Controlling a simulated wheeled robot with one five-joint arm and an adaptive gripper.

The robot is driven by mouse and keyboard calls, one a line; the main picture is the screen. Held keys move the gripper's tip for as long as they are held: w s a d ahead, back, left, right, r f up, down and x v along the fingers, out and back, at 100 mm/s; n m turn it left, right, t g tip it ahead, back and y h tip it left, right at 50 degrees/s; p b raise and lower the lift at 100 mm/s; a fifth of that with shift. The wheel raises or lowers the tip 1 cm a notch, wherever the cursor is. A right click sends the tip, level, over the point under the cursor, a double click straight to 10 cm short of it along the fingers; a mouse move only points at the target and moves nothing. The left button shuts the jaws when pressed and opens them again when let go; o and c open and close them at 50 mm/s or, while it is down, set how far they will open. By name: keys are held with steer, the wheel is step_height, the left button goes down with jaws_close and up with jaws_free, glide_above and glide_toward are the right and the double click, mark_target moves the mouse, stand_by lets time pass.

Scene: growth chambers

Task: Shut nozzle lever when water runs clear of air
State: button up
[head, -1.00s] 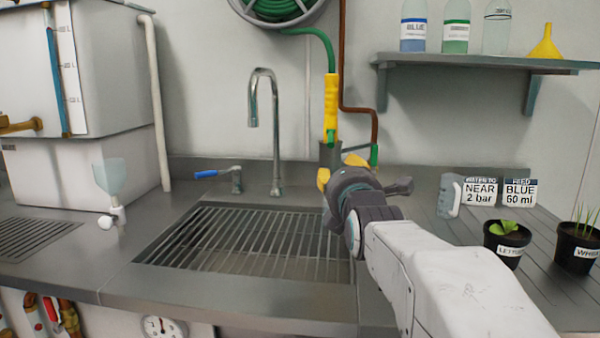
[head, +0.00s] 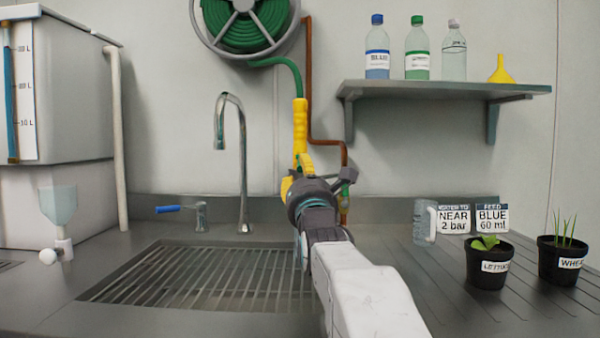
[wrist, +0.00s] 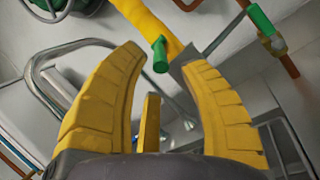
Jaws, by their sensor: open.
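The yellow nozzle (head: 300,128) hangs upright on the green hose (head: 290,68) against the back wall. In the wrist view the yellow nozzle (wrist: 146,22) ends in a green tip (wrist: 160,55), just beyond my fingertips. My gripper (head: 297,172) is below the nozzle in the head view and covers what lies under it. In the wrist view my gripper (wrist: 160,60) is open, its yellow fingers apart and nothing clasped. A narrow yellow bar (wrist: 151,124) shows between them; I cannot tell whether it is a finger. I cannot make out the nozzle lever or any running water.
The sink grate (head: 190,275) lies left of my arm, with a tall faucet (head: 241,165) and blue-handled tap (head: 180,209) behind. A copper pipe (head: 308,90) runs beside the nozzle. A clear jug (head: 421,222), sign cards and potted plants (head: 487,262) stand right, below a bottle shelf (head: 440,90).

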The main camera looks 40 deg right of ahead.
mark_target(302, 170)
steer(key=shift+x, duration=2.15)
steer(key=shift+o, duration=0.3)
jaws_close()
